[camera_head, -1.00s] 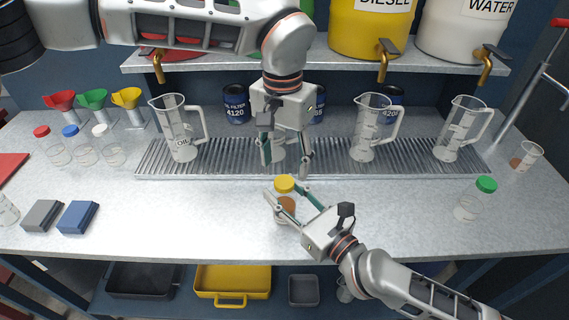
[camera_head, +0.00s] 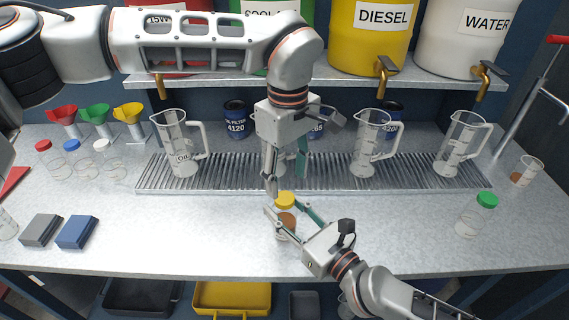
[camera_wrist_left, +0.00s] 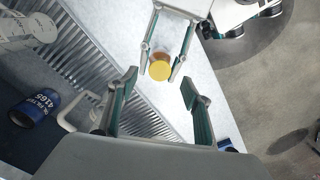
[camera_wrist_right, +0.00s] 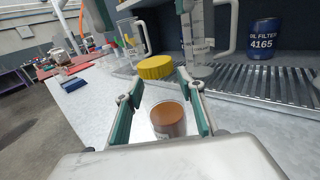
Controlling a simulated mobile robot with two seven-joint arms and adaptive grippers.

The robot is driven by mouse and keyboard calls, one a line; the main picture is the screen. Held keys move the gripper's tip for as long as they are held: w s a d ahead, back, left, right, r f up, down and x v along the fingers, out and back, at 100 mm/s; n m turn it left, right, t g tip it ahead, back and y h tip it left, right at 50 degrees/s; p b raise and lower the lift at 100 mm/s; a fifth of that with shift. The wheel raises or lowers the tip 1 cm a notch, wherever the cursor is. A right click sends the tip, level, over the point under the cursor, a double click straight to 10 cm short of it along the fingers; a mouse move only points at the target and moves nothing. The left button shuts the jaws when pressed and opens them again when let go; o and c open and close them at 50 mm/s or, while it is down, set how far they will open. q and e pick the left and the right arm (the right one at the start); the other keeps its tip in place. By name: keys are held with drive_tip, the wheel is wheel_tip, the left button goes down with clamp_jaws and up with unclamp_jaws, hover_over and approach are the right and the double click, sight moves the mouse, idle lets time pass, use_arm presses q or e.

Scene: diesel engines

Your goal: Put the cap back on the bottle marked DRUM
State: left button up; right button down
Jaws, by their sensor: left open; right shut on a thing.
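A small clear bottle (camera_head: 285,228) with brown contents stands on the bench, front middle; its marking is not readable. The bottle also shows in the right wrist view (camera_wrist_right: 168,118). A yellow cap (camera_head: 285,199) is at its top, also in the right wrist view (camera_wrist_right: 155,67); I cannot tell how firmly it sits. My right gripper (camera_wrist_right: 160,92) is shut on the bottle, a finger on each side. My left gripper (camera_head: 286,182) points down, open and empty, just above the cap. In the left wrist view, the cap (camera_wrist_left: 160,70) appears between and beyond its fingers.
A metal drip grate (camera_head: 220,172) with clear jugs lies behind the bottle. A green-capped bottle (camera_head: 478,215) stands right, several capped bottles (camera_head: 108,160) left. Grey and blue blocks (camera_head: 77,232) lie front left. The bench between blocks and bottle is clear.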

use_arm(q)
drive_tip(key=n, duration=0.3)
drive_tip(key=shift+r+n, duration=0.15)
drive_tip(key=shift+n, duration=0.25)
drive_tip(key=n, duration=0.5)
drive_tip(key=shift+r, duration=0.2)
drive_tip(key=n, duration=0.4)
drive_tip(key=shift+r, duration=0.15)
drive_tip(key=n, duration=0.3)
drive_tip(key=shift+r+n, duration=0.1)
drive_tip(key=shift+n, duration=0.3)
drive_tip(key=n, duration=0.3)
drive_tip(key=shift+r+n, duration=0.15)
drive_tip(key=shift+n, duration=0.15)
drive_tip(key=n, duration=0.3)
drive_tip(key=shift+w+a+r+n, duration=0.1)
drive_tip(key=shift+r+n, duration=0.05)
drive_tip(key=shift+n, duration=0.15)
drive_tip(key=n, duration=0.3)
drive_tip(key=shift+r+n, duration=0.15)
drive_tip(key=shift+n, duration=0.15)
drive_tip(key=n, duration=0.4)
drive_tip(key=shift+w+a+r, duration=0.1)
drive_tip(key=shift+a+r, duration=0.05)
